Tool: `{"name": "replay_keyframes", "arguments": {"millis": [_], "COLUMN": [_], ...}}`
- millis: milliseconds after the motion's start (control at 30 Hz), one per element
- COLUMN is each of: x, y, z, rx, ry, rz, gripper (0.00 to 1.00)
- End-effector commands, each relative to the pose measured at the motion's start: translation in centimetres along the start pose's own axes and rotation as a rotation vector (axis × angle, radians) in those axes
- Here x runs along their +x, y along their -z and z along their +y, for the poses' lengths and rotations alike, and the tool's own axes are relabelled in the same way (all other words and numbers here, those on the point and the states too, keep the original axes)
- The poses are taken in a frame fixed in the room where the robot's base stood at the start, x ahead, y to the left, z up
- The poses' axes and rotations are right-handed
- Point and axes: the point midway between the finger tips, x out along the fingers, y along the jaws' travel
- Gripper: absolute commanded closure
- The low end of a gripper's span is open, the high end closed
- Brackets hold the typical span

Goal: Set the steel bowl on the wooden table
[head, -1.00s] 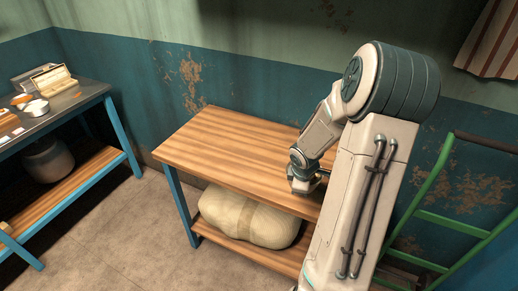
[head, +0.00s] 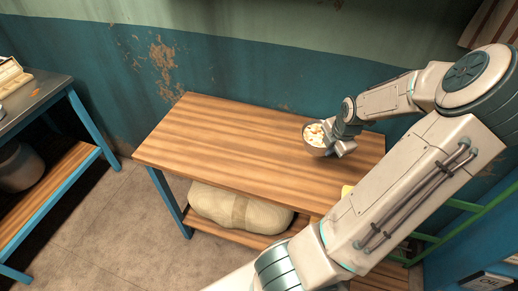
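The steel bowl (head: 315,139) is in the head view, over the right part of the wooden table (head: 215,146). It is a small round bowl with pale and orange pieces inside. My gripper (head: 333,146) is at the bowl's right side and looks closed on its rim. The fingers are small in the picture and partly hidden by the wrist. I cannot tell whether the bowl's base touches the tabletop or hangs just above it.
The left and middle of the tabletop are clear. A tan sack (head: 240,208) lies on the lower shelf. A dark-topped workbench (head: 40,92) stands at left, and a green frame (head: 462,206) at right.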

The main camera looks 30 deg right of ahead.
Motion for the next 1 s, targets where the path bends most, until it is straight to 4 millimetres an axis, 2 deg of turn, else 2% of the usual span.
{"name": "replay_keyframes", "arguments": {"millis": [133,300,600,800,933,1000], "x": [1.1,3.3,6.6,7.7,8.1,9.0], "y": [1.5,4.6,8.8,10.5,10.8,10.8], "z": [0.4,1.1,2.0,2.4,2.4,2.1], "rx": [-0.020,-0.027,-0.020,-0.015,-0.013,-0.012], "ry": [0.001,0.002,0.000,-0.001,0.000,0.001], "rz": [0.004,0.005,0.003,0.002,0.003,0.004], "gripper": [1.00,1.00,1.00,1.00,1.00,1.00]}}
